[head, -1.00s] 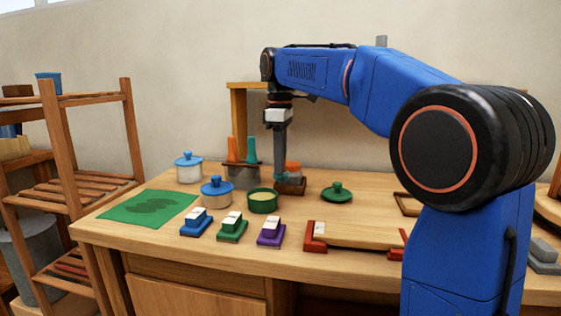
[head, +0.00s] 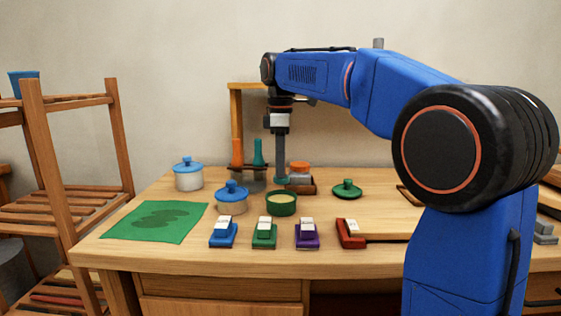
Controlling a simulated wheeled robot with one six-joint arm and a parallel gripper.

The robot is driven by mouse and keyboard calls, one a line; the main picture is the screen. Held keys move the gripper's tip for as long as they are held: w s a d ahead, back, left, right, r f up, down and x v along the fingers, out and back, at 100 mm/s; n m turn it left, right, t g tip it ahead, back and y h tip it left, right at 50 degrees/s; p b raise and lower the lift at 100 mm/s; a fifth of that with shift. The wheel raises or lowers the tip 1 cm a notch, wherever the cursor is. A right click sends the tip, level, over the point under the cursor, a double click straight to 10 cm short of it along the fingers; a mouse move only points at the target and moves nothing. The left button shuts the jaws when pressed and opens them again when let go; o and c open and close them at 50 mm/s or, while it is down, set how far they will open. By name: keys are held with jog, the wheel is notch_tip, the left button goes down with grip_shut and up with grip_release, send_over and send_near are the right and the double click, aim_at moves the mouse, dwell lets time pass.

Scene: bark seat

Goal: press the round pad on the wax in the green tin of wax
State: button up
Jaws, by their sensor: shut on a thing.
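The green tin of wax (head: 281,208) stands open on the bench, with pale yellow wax (head: 282,197) inside. Its green lid (head: 347,191) appears to lie apart, to the right. My gripper (head: 281,177) points straight down behind the tin. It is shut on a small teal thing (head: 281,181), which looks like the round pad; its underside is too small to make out. It is beside the left end of a brown block (head: 303,190); whether they touch cannot be told. An orange-topped round thing (head: 300,167) is at that block.
A rack with orange and teal cones (head: 257,153) stands behind left. Blue-lidded jars (head: 231,200) (head: 188,178) are left of the tin. Blue, green and purple brushes (head: 307,235) line the front.

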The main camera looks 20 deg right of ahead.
aim_at(280, 182)
jog(key=shift+f, duration=2.4)
jog(key=shift+f, duration=0.55)
dwell(0.4)
jog(key=shift+r, duration=0.15)
jog(key=shift+r, duration=3.4)
